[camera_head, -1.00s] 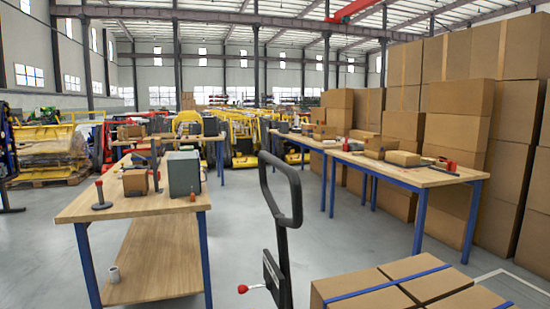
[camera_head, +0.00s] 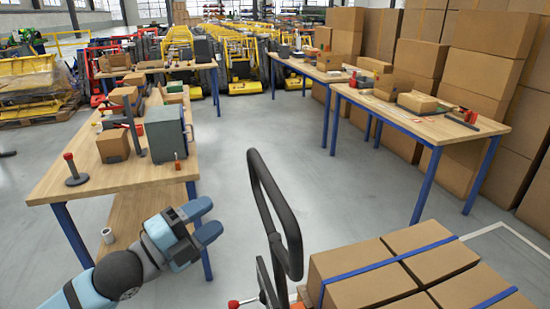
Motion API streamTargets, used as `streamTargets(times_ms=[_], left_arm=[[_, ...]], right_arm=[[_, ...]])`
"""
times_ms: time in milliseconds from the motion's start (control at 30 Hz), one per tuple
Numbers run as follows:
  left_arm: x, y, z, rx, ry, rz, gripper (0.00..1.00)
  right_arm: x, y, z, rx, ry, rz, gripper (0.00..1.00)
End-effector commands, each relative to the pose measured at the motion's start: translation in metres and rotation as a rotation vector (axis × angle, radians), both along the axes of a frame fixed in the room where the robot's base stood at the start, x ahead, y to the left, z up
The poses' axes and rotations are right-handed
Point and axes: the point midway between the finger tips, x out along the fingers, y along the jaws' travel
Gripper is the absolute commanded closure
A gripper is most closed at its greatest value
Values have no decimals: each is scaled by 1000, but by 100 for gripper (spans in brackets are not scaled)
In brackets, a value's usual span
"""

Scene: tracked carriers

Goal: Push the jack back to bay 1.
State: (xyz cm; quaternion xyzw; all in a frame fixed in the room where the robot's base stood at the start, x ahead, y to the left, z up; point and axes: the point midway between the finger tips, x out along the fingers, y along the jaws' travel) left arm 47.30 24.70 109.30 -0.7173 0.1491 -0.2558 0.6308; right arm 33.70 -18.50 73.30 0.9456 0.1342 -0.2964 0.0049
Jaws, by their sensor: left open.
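The jack's black loop handle (camera_head: 288,235) stands upright at the lower middle, tilted a little. A red-knobbed lever (camera_head: 234,303) sticks out to the left near its base. Strapped cardboard boxes (camera_head: 372,280) with blue bands sit just right of the handle, apparently the jack's load; its forks are hidden. My left gripper (camera_head: 208,221) is blue, open and empty, left of the handle and apart from it. My right gripper is not in view. No bay number shows.
A wooden workbench (camera_head: 50,180) with a grey-green box (camera_head: 166,134) stands at the left. Another bench (camera_head: 440,125) stands at the right, before stacked cartons (camera_head: 485,55). Yellow machines (camera_head: 245,60) line the back. The floor (camera_head: 255,120) between the benches is clear. A white floor line (camera_head: 515,232) runs at the right.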

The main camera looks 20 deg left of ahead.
Motion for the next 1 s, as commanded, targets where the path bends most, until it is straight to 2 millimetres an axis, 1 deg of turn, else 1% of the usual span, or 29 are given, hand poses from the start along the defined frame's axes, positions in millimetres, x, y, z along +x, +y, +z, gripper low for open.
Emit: streamTargets(times_ms=[133,267,367,733,900,1000], left_arm=[[2,-2,1,-1,0,0,47],[12,-7,3,-2,-1,1,47],[24,-16,7,-4,-2,-1,47],[86,-56,20,-6,-1,-1,47],[105,-68,23,-3,1,0,47],[111,-72,24,-3,1,0,47]], right_arm=[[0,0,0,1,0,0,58],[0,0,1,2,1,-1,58],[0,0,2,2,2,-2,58],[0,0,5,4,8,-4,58],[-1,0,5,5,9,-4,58],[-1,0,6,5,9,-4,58]])
